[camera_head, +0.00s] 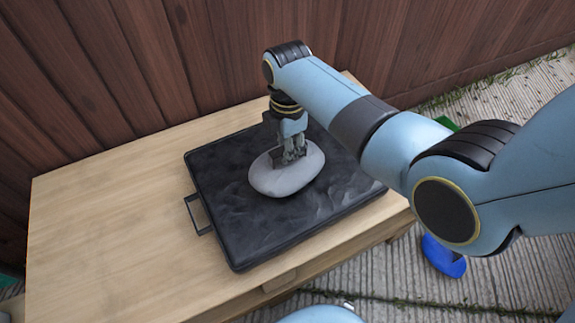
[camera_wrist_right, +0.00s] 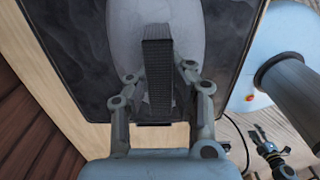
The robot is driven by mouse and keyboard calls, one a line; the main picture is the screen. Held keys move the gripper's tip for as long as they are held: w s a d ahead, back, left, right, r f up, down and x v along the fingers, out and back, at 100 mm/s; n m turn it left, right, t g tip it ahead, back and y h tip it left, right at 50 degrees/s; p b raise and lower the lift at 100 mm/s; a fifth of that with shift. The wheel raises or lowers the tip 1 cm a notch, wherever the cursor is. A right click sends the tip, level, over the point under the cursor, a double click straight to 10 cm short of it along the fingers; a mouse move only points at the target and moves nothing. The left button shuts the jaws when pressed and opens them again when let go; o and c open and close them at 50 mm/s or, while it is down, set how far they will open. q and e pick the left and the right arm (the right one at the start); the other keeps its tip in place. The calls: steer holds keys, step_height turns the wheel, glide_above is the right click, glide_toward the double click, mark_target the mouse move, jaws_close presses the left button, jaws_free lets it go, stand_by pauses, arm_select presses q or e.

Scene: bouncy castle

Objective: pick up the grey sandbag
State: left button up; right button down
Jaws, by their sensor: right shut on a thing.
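The grey sandbag (camera_head: 283,180) is a smooth, rounded, pale grey lump on the black tray (camera_head: 240,245). My right gripper (camera_head: 290,158) reaches down from above and is shut on the sandbag near its upper middle.
The tray, with a side handle (camera_head: 198,214), lies on a wooden table (camera_head: 95,225). A brown plank fence (camera_head: 230,50) stands close behind. A blue object (camera_head: 443,256) lies on the grooved ground at right. The table's left part is clear.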

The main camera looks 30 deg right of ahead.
steer(key=shift+w+r, duration=0.2)
stand_by(0.5)
